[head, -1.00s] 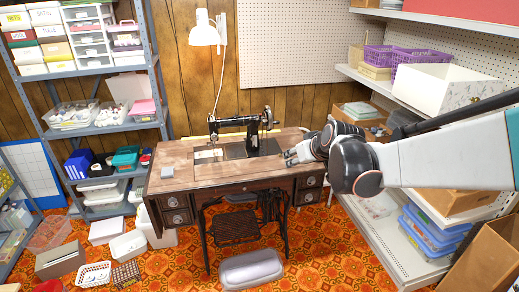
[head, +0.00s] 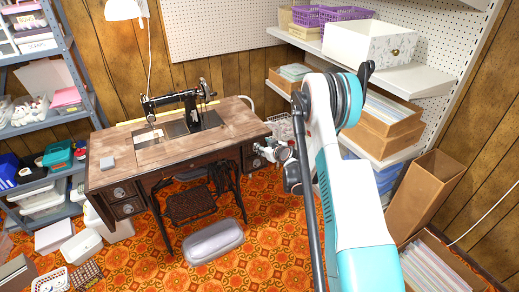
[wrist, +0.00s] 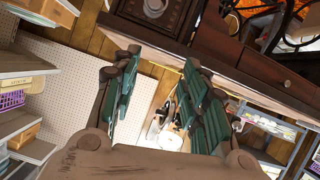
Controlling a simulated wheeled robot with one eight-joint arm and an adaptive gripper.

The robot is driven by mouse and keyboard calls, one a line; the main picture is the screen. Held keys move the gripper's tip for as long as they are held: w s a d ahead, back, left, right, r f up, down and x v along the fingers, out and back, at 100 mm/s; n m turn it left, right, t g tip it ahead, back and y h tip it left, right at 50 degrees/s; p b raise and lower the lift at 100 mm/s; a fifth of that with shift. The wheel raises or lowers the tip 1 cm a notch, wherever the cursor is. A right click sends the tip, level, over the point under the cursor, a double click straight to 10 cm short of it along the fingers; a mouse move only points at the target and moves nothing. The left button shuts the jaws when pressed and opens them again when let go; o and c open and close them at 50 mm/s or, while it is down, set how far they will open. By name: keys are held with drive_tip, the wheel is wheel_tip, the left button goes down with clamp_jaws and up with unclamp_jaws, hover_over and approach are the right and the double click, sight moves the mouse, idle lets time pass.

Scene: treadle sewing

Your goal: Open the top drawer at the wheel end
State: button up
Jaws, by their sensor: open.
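The wooden treadle sewing table (head: 150,152) carries a black sewing machine (head: 178,108), with its handwheel at the right end. The right-hand drawer stack (head: 249,161) is under that end, partly hidden by my gripper (head: 262,150). In the wrist view a dark carved drawer front (wrist: 181,14) with a round metal pull (wrist: 155,8) is at the top edge, cut off by the frame. I cannot tell which drawer of the stack it is. My gripper (wrist: 160,58) is open and empty there, its fingertips just short of the drawer front, with no visible contact.
Shelving with cardboard boxes (head: 385,135) and a white box (head: 369,41) is at the right. A tall cardboard box (head: 432,190) stands right of my arm. The left drawers (head: 123,199) look shut.

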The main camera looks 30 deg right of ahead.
wheel_tip(320, 180, down, 6)
drive_tip(key=d+r, duration=0.1)
drive_tip(key=d, duration=0.2)
drive_tip(key=b+x, duration=0.4)
drive_tip(key=x, duration=0.9)
drive_tip(key=shift+d+f+t+h, duration=0.15)
drive_tip(key=shift+f+t+h, duration=0.15)
drive_tip(key=shift+f+h, duration=0.1)
clamp_jaws()
